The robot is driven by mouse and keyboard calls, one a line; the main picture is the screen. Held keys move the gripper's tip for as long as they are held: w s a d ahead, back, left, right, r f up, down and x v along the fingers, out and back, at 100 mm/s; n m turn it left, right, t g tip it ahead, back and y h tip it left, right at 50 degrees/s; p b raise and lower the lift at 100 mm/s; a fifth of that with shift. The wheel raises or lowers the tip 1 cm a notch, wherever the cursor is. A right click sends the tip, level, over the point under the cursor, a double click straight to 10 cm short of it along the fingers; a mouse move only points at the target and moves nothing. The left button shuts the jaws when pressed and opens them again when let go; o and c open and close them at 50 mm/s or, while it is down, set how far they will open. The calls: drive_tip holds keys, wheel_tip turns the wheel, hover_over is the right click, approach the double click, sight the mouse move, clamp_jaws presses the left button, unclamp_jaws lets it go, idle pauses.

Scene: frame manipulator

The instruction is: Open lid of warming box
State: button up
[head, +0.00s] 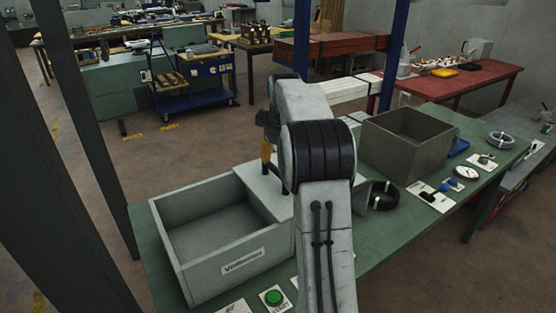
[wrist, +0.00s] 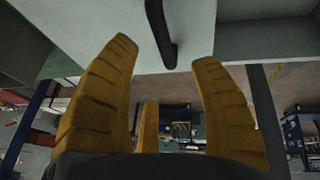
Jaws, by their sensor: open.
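The warming box (head: 205,281) is a grey open-topped box with a label on its front, at the left of the green bench in the head view. Its left part is uncovered and the inside looks empty. A pale flat lid (head: 262,197) lies across its right part; my arm hides the rest. My gripper (head: 270,170) is over the lid, small and partly hidden in the head view. In the wrist view my gripper (wrist: 165,52) has its yellow fingers wide apart. The black lid handle (wrist: 160,32) shows between the fingertips; contact cannot be told.
A second open grey box (head: 405,150) stands to the right on the bench. A black coil (head: 384,196) lies near my arm. A green button (head: 273,297) is at the front edge. Gauges and small parts lie at the right. A blue post (head: 394,60) rises behind.

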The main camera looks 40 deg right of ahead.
drive_tip(key=shift+v, duration=1.45)
drive_tip(key=s+f+m, duration=0.1)
drive_tip(key=f, duration=0.1)
drive_tip(key=s+a+f+m+g, duration=0.1)
drive_tip(key=s+f, duration=0.1)
drive_tip(key=f, duration=0.1)
drive_tip(key=s+a+f+m+g+y, duration=0.1)
drive_tip(key=f+m, duration=0.1)
drive_tip(key=f, duration=0.1)
drive_tip(key=shift+s+a+f, duration=0.2)
drive_tip(key=s+a+f+n+g+y, duration=0.1)
drive_tip(key=s+a, duration=0.9)
drive_tip(key=s, duration=0.2)
drive_tip(key=s+a+n, duration=0.1)
drive_tip(key=s+a, duration=0.9)
drive_tip(key=s, duration=0.2)
drive_tip(key=a+r+t, duration=0.1)
drive_tip(key=s+a+r+n+t, duration=0.1)
drive_tip(key=a+r+n+t, duration=0.1)
drive_tip(key=a+r, duration=0.1)
drive_tip(key=shift+s, duration=0.35)
